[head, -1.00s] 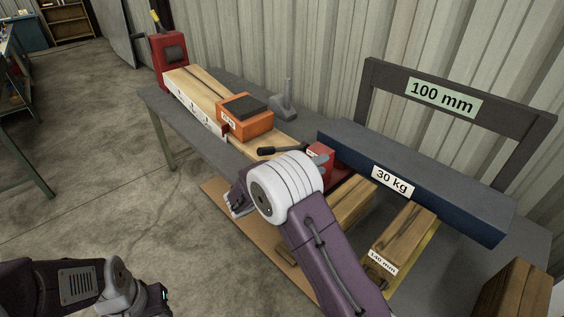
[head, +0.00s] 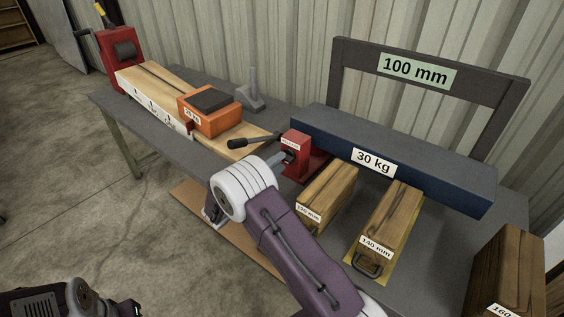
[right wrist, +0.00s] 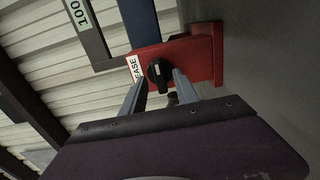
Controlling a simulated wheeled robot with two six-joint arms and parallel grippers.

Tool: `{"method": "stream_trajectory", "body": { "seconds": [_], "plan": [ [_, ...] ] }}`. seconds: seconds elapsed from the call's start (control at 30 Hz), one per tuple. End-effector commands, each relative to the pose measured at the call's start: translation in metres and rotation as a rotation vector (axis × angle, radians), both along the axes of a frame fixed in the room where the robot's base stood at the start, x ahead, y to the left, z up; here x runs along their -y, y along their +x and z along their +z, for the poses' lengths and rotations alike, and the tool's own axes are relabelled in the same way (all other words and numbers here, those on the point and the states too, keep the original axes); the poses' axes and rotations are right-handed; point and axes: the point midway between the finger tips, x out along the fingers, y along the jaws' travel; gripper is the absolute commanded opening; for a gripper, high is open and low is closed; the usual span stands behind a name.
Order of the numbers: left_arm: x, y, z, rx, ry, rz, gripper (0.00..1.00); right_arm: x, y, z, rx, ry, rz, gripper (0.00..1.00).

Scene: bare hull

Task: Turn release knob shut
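The red release block (head: 299,152) stands on the bench at the left end of the blue 30 kg beam. Its black release knob (right wrist: 158,74) shows in the right wrist view on the red face, beside a white label (right wrist: 136,68) partly reading "EASE". My right gripper (right wrist: 157,82) is open, with one grey finger on each side of the knob. I cannot tell whether the fingers touch it. In the head view the right gripper (head: 280,159) is at the block's front face and partly hides the knob. Only part of my left arm shows at the bottom left.
A black lever (head: 252,140) sticks out left of the block. An orange weight (head: 210,112) rests on a wooden board behind it. Wooden blocks (head: 327,195) and (head: 388,222) stand right of my arm. The blue beam (head: 400,165) lies before the 100 mm frame (head: 340,75).

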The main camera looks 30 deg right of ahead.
Motion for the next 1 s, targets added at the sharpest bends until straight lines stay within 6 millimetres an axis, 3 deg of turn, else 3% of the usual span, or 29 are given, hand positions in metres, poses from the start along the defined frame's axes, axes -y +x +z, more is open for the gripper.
{"method": "stream_trajectory", "body": {
  "seconds": [0.13,0.43,0.57,1.0],
  "plan": [
    [0.000,0.000,-0.001,0.000,0.000,0.000,0.36,0.017,0.007,0.000,0.001,-0.001,-0.001,0.36],
    [0.000,0.000,-0.001,0.000,0.000,0.000,0.36,0.020,0.009,0.000,0.001,0.000,0.001,0.36],
    [0.000,0.000,-0.001,0.000,0.000,0.000,0.36,0.020,0.008,0.000,0.001,0.000,0.000,0.00],
    [0.000,0.000,0.002,0.000,0.000,0.000,0.36,0.020,0.008,0.000,-0.055,-0.023,0.000,0.00]
  ]
}}
